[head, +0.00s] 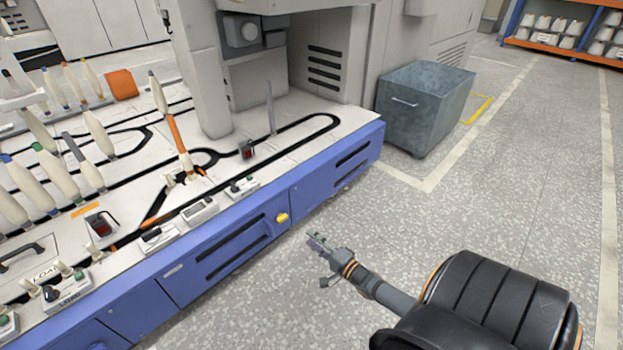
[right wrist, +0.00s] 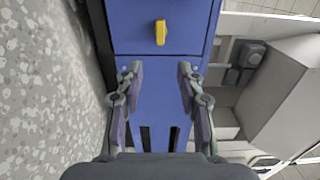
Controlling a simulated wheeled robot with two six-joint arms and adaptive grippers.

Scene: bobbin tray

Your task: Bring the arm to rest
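My right gripper (head: 319,246) is off the front of the blue machine base, over the speckled floor, with its arm coming in from the lower right. In the right wrist view my right gripper (right wrist: 159,72) is open, with its two fingers apart and nothing between them. Beyond the fingers lies the blue front panel (right wrist: 157,30) with a yellow knob (right wrist: 160,32); the fingers appear apart from it. My left gripper is not in view.
The blue machine base (head: 235,240) has a yellow knob (head: 282,218) on its front. Several bobbins (head: 85,170) stand on the white top, with an orange-and-cream one (head: 177,140) near the middle. A grey bin (head: 422,115) stands behind right. The floor (head: 480,215) is clear.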

